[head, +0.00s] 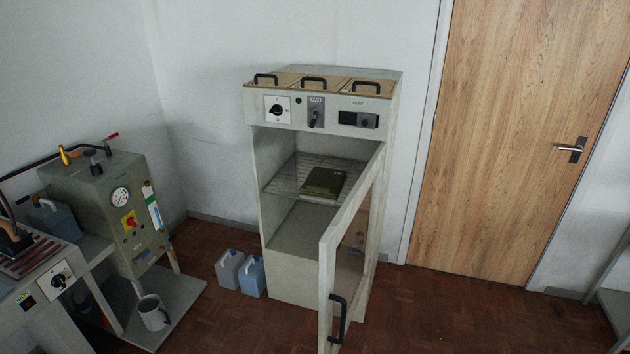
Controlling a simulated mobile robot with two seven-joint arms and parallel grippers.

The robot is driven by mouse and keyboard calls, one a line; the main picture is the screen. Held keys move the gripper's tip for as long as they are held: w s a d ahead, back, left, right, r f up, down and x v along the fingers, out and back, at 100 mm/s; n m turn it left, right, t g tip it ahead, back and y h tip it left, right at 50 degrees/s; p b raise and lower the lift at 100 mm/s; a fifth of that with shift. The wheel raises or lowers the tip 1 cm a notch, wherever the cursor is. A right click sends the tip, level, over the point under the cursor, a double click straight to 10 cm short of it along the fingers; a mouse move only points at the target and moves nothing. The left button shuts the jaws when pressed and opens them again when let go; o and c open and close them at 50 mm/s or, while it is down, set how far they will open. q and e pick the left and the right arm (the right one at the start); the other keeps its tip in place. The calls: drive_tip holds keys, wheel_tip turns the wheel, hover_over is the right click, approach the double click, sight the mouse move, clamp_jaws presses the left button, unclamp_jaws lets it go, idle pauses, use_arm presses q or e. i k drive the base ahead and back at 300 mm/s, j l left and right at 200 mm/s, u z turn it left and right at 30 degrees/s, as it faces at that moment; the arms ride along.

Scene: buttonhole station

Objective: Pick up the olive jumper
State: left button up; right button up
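A folded olive-green item (323,182), which looks like the olive jumper, lies flat on a wire shelf (285,180) inside a tall pale cabinet (257,200). The cabinet's glazed door (352,235) stands open toward me and to the right, with a black handle (338,318) low on it. The door's edge stands just right of the olive item and does not cover most of it. Neither of my grippers is in the head view.
Two jugs, one grey (229,270) and one blue (252,277), stand on the floor left of the cabinet. A grey-green machine (105,205), a bench and a mug (153,312) are at the left. A closed wooden door (520,130) is at the right; floor before it is clear.

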sight(324, 183)
drive_tip(key=i+j, duration=0.15)
drive_tip(key=j, duration=0.2)
drive_tip(key=i+j, duration=0.15)
drive_tip(key=j, duration=0.2)
drive_tip(key=i+j, duration=0.15)
drive_tip(key=j, duration=0.2)
drive_tip(key=i+j, duration=0.8)
drive_tip(key=j, duration=0.15)
drive_tip(key=i+j, duration=0.3)
drive_tip(key=i, duration=0.2)
drive_tip(key=i+j, duration=0.25)
drive_tip(key=i, duration=0.3)
